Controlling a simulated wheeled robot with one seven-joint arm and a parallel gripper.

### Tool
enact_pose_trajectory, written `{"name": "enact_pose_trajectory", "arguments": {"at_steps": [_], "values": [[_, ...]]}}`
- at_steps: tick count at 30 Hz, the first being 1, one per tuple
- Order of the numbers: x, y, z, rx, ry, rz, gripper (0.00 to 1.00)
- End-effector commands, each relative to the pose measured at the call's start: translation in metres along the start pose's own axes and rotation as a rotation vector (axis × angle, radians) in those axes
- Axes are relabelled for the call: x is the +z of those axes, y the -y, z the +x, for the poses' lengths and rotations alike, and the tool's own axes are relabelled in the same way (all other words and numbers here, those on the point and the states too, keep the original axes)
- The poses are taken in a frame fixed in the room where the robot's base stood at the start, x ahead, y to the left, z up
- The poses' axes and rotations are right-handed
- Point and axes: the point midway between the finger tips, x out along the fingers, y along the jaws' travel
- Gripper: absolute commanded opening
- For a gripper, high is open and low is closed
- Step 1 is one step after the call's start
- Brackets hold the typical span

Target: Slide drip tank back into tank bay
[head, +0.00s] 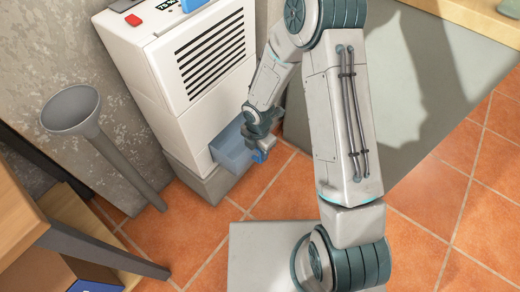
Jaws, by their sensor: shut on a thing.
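The drip tank (233,151), a translucent blue box, sticks partway out of the tank bay low in the front of the white dehumidifier (160,75). The bay's opening is mostly hidden behind the tank. My gripper (262,146) is at the tank's front end, shut on it at a blue part that looks like its handle. The fingertips are small in this view, and the arm hides part of the area right of the tank.
A grey funnel-topped standpipe (90,125) stands left of the dehumidifier. A wooden table (25,215) with dark legs is at the lower left. The dehumidifier rests on a grey plinth (195,183). Orange floor tiles (275,195) lie clear in front of the tank.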

Motion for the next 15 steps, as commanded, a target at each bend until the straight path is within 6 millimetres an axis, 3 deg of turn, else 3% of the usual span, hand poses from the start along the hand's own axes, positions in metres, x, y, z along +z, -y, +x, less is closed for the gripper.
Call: {"name": "enact_pose_trajectory", "arguments": {"at_steps": [15], "values": [[-0.001, -0.014, -0.001, 0.001, 0.001, 0.000, 0.03]]}}
